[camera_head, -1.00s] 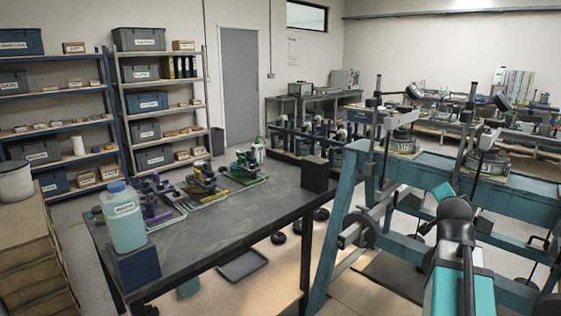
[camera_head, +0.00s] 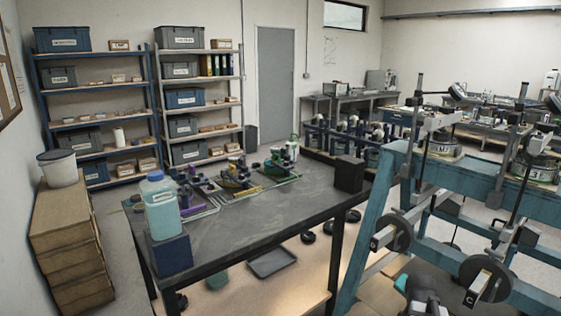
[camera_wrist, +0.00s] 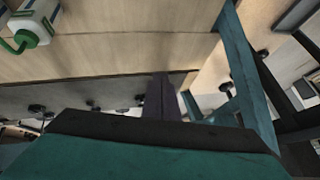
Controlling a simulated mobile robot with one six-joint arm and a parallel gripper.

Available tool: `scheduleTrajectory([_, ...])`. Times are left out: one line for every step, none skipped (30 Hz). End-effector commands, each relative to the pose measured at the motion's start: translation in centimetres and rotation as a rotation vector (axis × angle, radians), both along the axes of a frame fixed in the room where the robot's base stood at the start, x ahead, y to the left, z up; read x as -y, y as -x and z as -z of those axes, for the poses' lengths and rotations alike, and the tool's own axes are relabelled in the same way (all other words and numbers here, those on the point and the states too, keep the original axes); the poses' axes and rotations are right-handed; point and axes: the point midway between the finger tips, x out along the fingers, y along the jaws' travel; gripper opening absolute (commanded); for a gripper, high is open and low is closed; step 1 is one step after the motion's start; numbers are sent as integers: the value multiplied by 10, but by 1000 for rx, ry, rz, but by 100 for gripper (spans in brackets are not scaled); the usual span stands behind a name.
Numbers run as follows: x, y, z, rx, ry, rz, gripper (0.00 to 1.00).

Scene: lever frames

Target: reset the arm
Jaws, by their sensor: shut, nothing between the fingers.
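My gripper (camera_wrist: 163,98) shows in the wrist view as two dark fingers pressed together, with nothing between them. They stick up beyond a dark edge and a broad teal surface at the bottom. In the head view only a teal and dark part of my arm shows at the bottom right; the fingers are not visible there. The gripper appears clear of objects in the wrist view, but its distance to the surfaces behind cannot be told.
A teal lever frame (camera_head: 398,172) with hanging weights stands close on the right. A dark workbench (camera_head: 250,222) holds a blue-capped bottle (camera_head: 161,207) and several small devices. Shelves (camera_head: 98,104) stand at the back left. Brown drawers (camera_head: 62,232) are at the left.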

Motion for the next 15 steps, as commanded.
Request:
scheduleTrajectory([-12,5,20,-38,-6,-27,0])
scheduleTrajectory([-18,8,30,-59,-9,-43,0])
scheduleTrajectory([-26,13,43,-88,-13,-64,0])
scheduleTrajectory([-31,16,53,-107,-15,-80,0])
scheduleTrajectory([-37,20,62,-128,-18,-96,0])
scheduleTrajectory([-46,25,75,-155,-23,-117,0])
scheduleTrajectory([-52,29,85,-176,-26,-134,0])
scheduleTrajectory([-58,33,94,-196,-30,-150,0])
scheduleTrajectory([-65,39,106,-223,-34,-171,0])
scheduleTrajectory([-71,44,115,-243,-37,-189,0])
scheduleTrajectory([-77,49,124,-263,-40,-205,0])
scheduleTrajectory([-85,56,136,-291,-45,-228,0])
scheduleTrajectory([-91,60,144,-310,-48,-244,0])
scheduleTrajectory([-96,66,153,-330,-50,-261,0])
scheduleTrajectory([-104,73,164,-357,-55,-284,0])
